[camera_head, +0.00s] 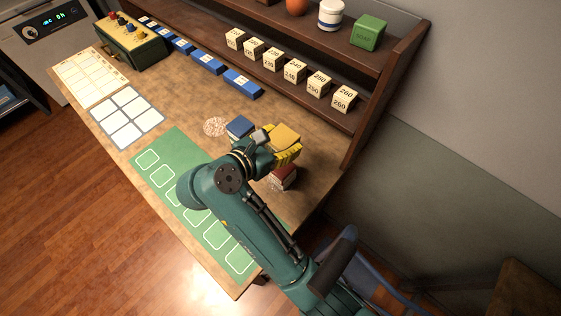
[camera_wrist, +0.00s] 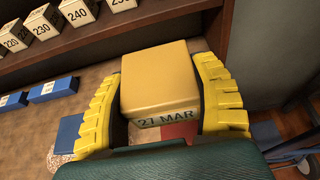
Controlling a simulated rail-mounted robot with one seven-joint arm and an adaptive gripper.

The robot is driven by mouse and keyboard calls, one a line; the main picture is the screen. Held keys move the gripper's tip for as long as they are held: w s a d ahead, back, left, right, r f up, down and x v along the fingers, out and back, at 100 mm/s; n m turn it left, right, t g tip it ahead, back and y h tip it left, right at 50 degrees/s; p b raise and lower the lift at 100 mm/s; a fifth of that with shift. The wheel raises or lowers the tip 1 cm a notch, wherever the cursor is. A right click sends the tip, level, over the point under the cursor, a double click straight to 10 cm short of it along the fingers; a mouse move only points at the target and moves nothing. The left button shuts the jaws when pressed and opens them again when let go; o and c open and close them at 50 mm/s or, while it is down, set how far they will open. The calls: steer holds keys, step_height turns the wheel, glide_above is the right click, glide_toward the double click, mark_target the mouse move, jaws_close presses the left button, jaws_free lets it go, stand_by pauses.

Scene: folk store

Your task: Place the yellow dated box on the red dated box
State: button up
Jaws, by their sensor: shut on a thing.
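The yellow dated box (camera_head: 285,134) is held between the yellow fingers of my gripper (camera_head: 284,148). In the wrist view the yellow box (camera_wrist: 158,70) sits level between both fingers, with "27 MAR" on its near side. The red dated box (camera_head: 284,179) stands on the table just below my gripper in the head view. In the wrist view only a small part of the red box (camera_wrist: 182,131) shows beneath the yellow one. Whether the two boxes touch is hidden.
A blue box (camera_head: 239,127) stands left of my gripper, beside a round speckled patch (camera_head: 215,127). A shelf with numbered blocks (camera_head: 293,71) runs along the back. A green mat (camera_head: 163,160) with white outlines lies at the front, partly covered by my arm.

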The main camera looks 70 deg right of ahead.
step_height(320, 180, down, 9)
steer(key=shift+a+r+b, duration=0.1)
steer(key=shift+r+b, duration=0.05)
steer(key=shift+b, duration=0.35)
steer(key=shift+f, duration=0.25)
steer(key=o, duration=1.2)
steer(key=shift+r, duration=0.1)
steer(key=shift+o, duration=0.2)
